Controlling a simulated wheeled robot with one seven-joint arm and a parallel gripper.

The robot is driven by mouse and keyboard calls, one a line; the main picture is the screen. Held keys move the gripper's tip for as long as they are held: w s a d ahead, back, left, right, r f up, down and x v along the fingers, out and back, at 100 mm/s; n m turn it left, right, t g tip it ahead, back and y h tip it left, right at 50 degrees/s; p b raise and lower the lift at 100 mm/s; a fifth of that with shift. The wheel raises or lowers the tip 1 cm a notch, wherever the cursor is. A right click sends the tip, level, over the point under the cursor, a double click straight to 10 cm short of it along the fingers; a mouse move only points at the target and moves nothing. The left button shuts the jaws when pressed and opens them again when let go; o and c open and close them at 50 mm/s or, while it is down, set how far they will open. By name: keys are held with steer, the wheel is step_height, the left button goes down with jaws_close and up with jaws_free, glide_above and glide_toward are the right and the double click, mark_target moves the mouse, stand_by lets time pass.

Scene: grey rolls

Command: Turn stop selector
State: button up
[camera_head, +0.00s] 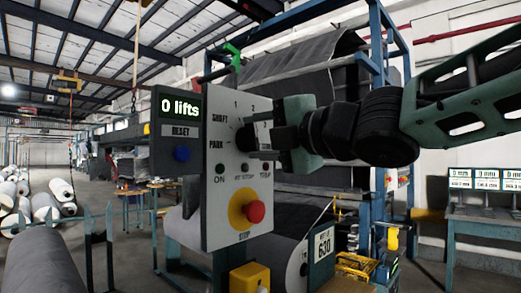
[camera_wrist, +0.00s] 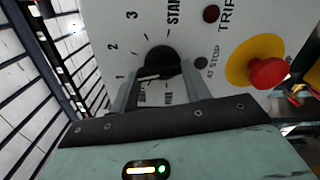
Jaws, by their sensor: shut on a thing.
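The stop selector is a round black knob on a light grey panel (camera_head: 226,205). In the head view the knob (camera_head: 243,138) is partly hidden by my gripper (camera_head: 262,143), which reaches in from the right. In the wrist view my gripper (camera_wrist: 160,74) has one finger on each side of the knob and is shut on it.
A red mushroom button (camera_head: 255,212) on a yellow base sits below the knob. A blue RESET button (camera_head: 182,154) is left, under a display (camera_head: 180,107) reading "0 lifts". Dark AT STOP (camera_wrist: 201,63) and TRIP lamps (camera_wrist: 211,13) are close to my fingers. Rolls (camera_head: 60,189) lie far left.

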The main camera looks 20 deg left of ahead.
steer(key=shift+f+n+b, duration=0.1)
steer(key=shift+n+b, duration=0.3)
steer(key=shift+n, duration=0.4)
steer(key=o, duration=1)
steer(key=b+v, duration=0.2)
steer(key=v, duration=1.5)
steer(key=shift+d, duration=0.2)
